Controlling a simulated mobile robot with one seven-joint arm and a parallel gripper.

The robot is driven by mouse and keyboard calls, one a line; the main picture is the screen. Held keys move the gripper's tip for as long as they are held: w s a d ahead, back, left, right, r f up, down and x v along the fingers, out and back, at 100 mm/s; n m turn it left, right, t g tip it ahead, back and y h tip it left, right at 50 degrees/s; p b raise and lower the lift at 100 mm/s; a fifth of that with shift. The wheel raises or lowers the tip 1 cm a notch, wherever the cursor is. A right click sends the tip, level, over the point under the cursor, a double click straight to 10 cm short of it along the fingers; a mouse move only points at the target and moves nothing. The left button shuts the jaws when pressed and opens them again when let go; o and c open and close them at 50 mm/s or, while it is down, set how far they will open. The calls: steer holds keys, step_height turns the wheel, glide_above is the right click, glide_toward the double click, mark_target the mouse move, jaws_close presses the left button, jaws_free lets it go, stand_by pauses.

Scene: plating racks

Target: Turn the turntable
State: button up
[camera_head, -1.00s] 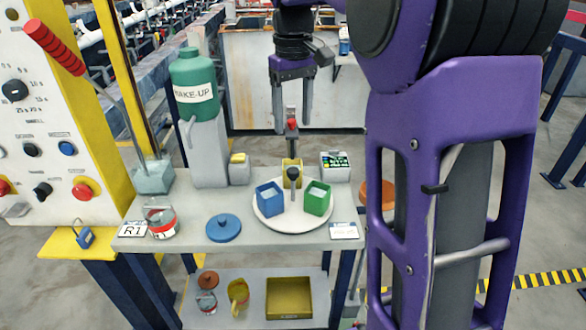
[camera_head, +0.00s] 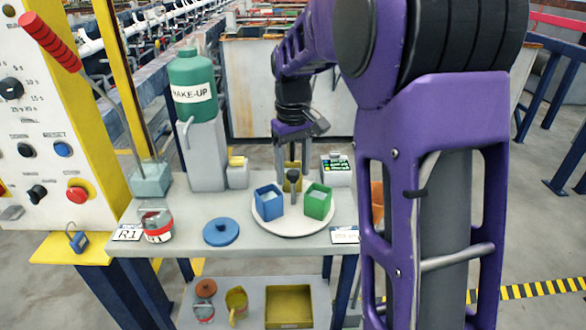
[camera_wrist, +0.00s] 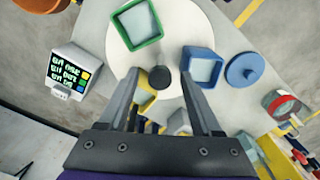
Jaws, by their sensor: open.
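The turntable (camera_head: 292,227) is a round white disc on the grey table. It bears a blue square cup (camera_head: 269,204), a green square cup (camera_head: 318,203) and a yellow cup (camera_head: 288,184) at the back. A dark-knobbed post (camera_head: 293,176) stands at its middle. In the wrist view the turntable (camera_wrist: 176,35) carries the green cup (camera_wrist: 137,25), the blue cup (camera_wrist: 203,68) and the yellow cup (camera_wrist: 144,98). My gripper (camera_head: 292,172) points down at the turntable's far side, behind the post. My gripper (camera_wrist: 163,95) is open, with the knob (camera_wrist: 160,76) between its fingers in the wrist view; contact cannot be told.
A blue lid (camera_head: 221,231) and a red-banded jar (camera_head: 157,224) lie left of the turntable. A green MAKE-UP bottle (camera_head: 193,82) stands on a grey block behind. A small display box (camera_head: 336,170) is at the back right. A control panel (camera_head: 45,130) borders the left.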

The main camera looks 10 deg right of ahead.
jaws_close()
stand_by(1.3)
